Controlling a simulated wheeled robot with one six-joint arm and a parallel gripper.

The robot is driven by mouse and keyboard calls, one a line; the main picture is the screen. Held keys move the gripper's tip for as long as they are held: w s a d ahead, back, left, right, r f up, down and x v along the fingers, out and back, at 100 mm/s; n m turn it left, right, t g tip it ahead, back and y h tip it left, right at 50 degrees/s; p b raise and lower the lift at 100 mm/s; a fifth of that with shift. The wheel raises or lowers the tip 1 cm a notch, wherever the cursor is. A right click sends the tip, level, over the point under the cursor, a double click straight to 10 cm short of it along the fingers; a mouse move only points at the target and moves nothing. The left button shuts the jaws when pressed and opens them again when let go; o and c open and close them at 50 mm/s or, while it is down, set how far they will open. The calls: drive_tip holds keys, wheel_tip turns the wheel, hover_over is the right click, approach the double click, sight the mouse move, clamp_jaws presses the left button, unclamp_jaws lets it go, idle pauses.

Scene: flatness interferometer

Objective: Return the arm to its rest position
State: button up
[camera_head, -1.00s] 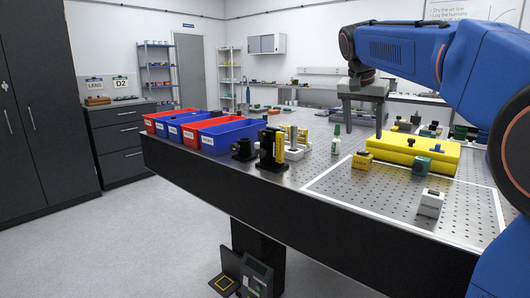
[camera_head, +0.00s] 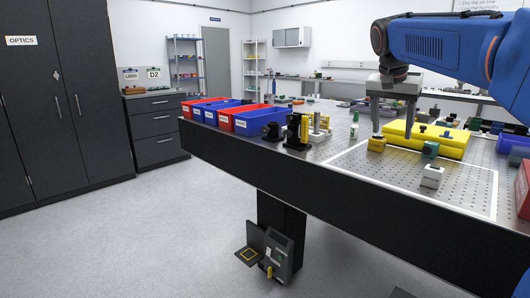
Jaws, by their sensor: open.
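My blue arm (camera_head: 445,50) reaches in from the right edge of the picture, high over the optical table (camera_head: 345,190). My grey gripper (camera_head: 393,126) hangs from its end with two fingers pointing down. The rest of my arm is cut off at the right edge.
A green block (camera_head: 430,149) and a white block (camera_head: 432,176) sit near the white outline. Dark cabinets (camera_head: 55,100) stand left; the floor (camera_head: 130,240) between is clear.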

drive_tip(key=s+a+f+n+y, duration=0.1)
drive_tip(key=s+a+f+n, duration=0.1)
drive_tip(key=s+f, duration=0.7)
drive_tip(key=s+a+f+n+t+y, duration=0.1)
drive_tip(key=s+a+f+n, duration=0.1)
drive_tip(key=s+f, duration=0.8)
drive_tip(key=s+a+f+n+y, duration=0.1)
drive_tip(key=s+a+f+n, duration=0.2)
drive_tip(key=s+f, duration=0.7)
drive_tip(key=s+n, duration=0.1)
drive_tip(key=s, duration=0.3)
drive_tip(key=shift+s+f+n+t, duration=0.2)
drive_tip(key=shift+s+n+t, duration=0.1)
drive_tip(key=shift+s, duration=0.05)
